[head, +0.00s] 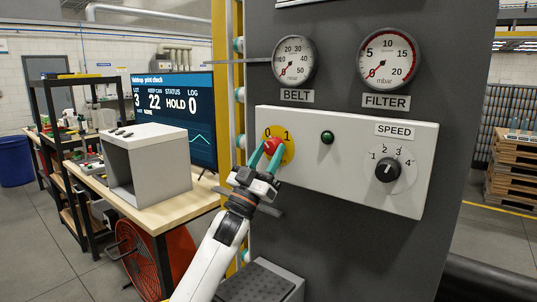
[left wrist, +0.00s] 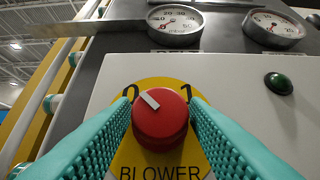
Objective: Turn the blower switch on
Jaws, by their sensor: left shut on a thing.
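The blower switch is a round red knob (head: 271,145) on a yellow disc marked 0 and 1, on the white control panel (head: 350,150). In the left wrist view the knob (left wrist: 160,125) has a white pointer mark tilted up and left, toward the 0. The word BLOWER shows below it. My left gripper (head: 268,152) has its teal fingers on either side of the knob and is shut on it. The fingers hide the disc's sides in the left wrist view. My right gripper is not in view.
A dark green lamp (head: 327,137) and a black SPEED dial (head: 387,169) sit right of the knob. The BELT gauge (head: 295,61) and FILTER gauge (head: 388,59) are above. A screen (head: 187,112) reading HOLD and a wooden table with a grey box (head: 147,165) stand left.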

